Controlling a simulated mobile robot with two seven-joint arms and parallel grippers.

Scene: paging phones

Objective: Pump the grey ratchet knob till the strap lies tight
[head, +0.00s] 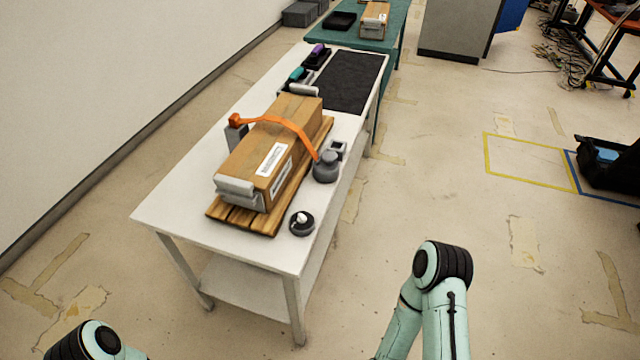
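The grey ratchet knob (326,167) stands at the right edge of the white table, beside the wooden pallet. An orange strap (290,122) runs from an orange end piece on a grey post (236,137) over a cardboard box (246,152) and down to the knob. The strap bows in an arch and seems to stand off the box top in part. The box lies on the pallet (233,217) and bears a white label. Parts of both my arms show at the bottom, away from the table. Neither gripper is in view.
A small black round thing with a white top (301,222) stands on the white table's (170,212) near right corner. A small grey square piece (338,150) is beside the knob. A black mat (348,80) lies further back.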

